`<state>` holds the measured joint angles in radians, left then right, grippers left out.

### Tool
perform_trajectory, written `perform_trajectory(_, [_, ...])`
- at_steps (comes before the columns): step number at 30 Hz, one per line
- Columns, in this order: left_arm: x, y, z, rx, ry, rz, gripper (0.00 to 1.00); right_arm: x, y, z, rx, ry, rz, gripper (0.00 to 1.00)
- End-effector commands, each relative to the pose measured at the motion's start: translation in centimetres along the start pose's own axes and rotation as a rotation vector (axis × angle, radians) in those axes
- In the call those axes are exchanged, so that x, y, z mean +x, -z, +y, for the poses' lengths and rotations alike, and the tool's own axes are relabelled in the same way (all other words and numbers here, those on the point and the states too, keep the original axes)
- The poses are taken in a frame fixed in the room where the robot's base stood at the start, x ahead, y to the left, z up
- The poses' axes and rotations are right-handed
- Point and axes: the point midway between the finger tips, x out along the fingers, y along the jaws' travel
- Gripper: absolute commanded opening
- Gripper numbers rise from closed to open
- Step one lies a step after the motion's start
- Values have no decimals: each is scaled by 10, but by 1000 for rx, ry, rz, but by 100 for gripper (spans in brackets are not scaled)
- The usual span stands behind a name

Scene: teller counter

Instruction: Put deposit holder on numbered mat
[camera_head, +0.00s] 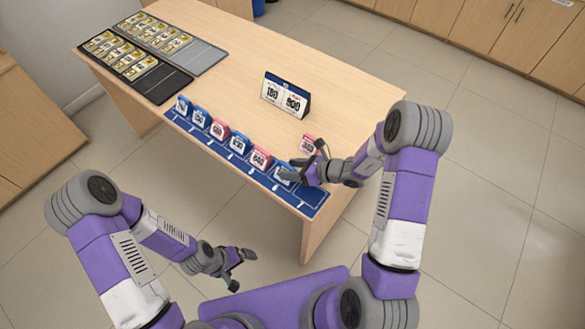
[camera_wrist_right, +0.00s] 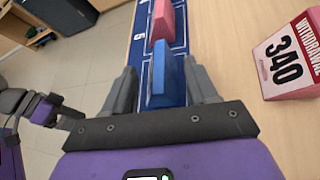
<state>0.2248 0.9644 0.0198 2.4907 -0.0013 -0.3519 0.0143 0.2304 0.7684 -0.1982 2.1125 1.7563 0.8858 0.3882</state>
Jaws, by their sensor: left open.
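The blue numbered mat (camera_head: 313,200) lies along the table's front edge. A row of blue and pink holders stands on it, and its right end is bare. A blue holder (camera_head: 284,174) stands near that end, partly hidden by my right gripper (camera_head: 300,172). In the right wrist view this blue holder (camera_wrist_right: 168,82) is between the two open fingers, with gaps on both sides. A pink withdrawal holder marked 340 (camera_wrist_right: 290,58) stands on the bare table, also seen in the head view (camera_head: 309,144). My left gripper (camera_head: 240,262) is open and empty, off the table.
A two-number sign (camera_head: 286,95) stands mid-table. A black tray (camera_head: 168,88) and a grey tray (camera_head: 205,58) with several gold-and-white items sit at the far left. The wooden table top (camera_head: 340,75) is clear at the back right.

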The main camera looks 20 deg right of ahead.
Motion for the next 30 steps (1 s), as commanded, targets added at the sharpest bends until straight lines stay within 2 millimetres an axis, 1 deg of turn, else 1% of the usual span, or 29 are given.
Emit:
perform_trajectory(8, [-1,0,0,0,0,0,98,0,-1,0,0,0,0,57])
perform_trajectory(11, [-4,0,2,0,0,0,98,-5,-4,0,0,2,0,57])
perform_trajectory(14, [-7,0,3,0,0,0,98,-21,-3,0,1,4,0,57])
perform_trajectory(21, [-18,-1,7,0,0,0,98,-74,-4,0,2,5,0,57])
perform_trajectory(24, [-22,-1,8,0,0,0,98,-93,-4,0,1,4,-1,57])
perform_trajectory(27, [-24,-1,9,0,0,0,98,-108,-4,0,1,4,-1,57])
perform_trajectory(30, [-25,-1,9,0,0,0,98,-116,-3,0,0,1,-1,57])
